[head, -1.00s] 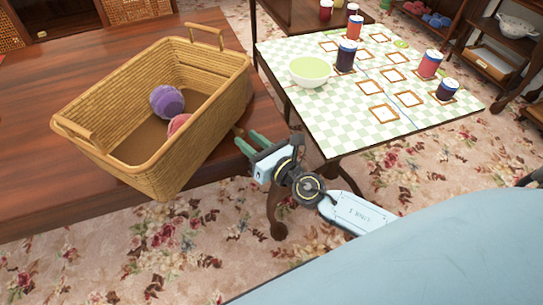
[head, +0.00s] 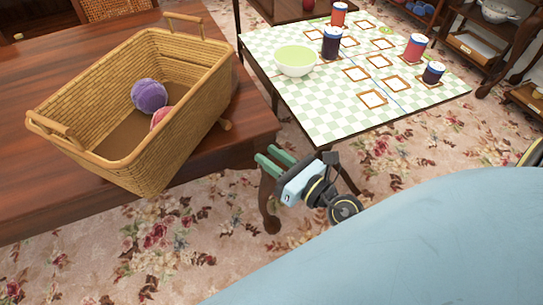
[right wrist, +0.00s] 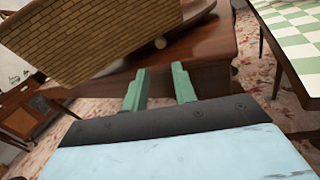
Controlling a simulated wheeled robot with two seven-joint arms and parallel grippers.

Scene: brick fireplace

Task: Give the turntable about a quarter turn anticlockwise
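No turntable plate shows clearly. A wicker basket (head: 165,150) stands on the wooden table and hides what is under it. My left gripper is not in view.
The basket holds a purple ball (head: 149,95) and a pinkish ball (head: 160,118). The wooden table (head: 75,200) ends near my right gripper. A checkered table (head: 325,120) with a green-filled bowl (head: 295,62), jars and square frames stands to the right.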

